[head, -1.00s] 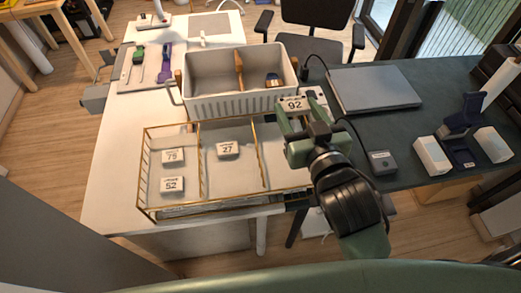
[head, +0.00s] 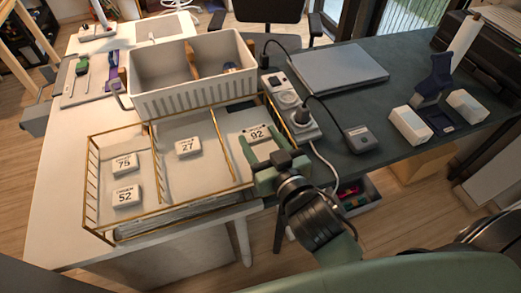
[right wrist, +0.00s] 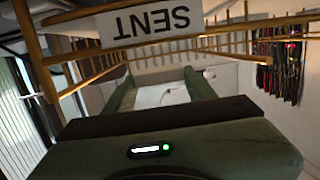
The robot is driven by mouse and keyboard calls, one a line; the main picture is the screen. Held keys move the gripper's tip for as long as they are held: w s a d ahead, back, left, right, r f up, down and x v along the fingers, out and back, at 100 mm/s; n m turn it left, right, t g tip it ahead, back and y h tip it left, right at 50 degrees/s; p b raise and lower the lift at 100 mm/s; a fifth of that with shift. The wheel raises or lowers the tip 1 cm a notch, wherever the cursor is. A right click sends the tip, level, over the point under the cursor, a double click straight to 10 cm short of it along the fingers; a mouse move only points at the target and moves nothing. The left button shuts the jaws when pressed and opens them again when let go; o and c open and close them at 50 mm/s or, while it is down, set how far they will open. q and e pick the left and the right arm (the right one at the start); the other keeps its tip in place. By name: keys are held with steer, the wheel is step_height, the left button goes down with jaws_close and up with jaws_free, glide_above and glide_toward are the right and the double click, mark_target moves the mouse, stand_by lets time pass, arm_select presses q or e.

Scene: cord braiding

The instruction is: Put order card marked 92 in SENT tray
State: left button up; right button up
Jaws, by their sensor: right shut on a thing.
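The order card marked 92 (head: 257,134) is at the far end of the right compartment of the gold wire tray (head: 218,147). My right gripper (head: 262,148) is shut on this card, one green finger on each side. I cannot tell whether the card touches the tray floor. In the right wrist view the fingers (right wrist: 160,92) reach forward below the SENT label (right wrist: 158,20), which appears upside down on the tray's rail. The card marked 27 (head: 188,147) lies in the middle compartment. Cards 75 (head: 124,162) and 52 (head: 126,196) lie in the left one. My left gripper is out of view.
A white ribbed bin (head: 195,99) stands right behind the tray. A power strip (head: 299,118) with plugs and cables lies to the right, beside a small grey box (head: 359,138). A closed laptop (head: 325,67) and a phone stand (head: 434,78) are farther right.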

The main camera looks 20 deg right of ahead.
mark_target(261, 159)
step_height(261, 159, down, 3)
steer(key=shift+f, duration=0.15)
steer(key=shift+f+b, duration=0.6)
steer(key=o, duration=1.5)
steer(key=shift+c, duration=0.2)
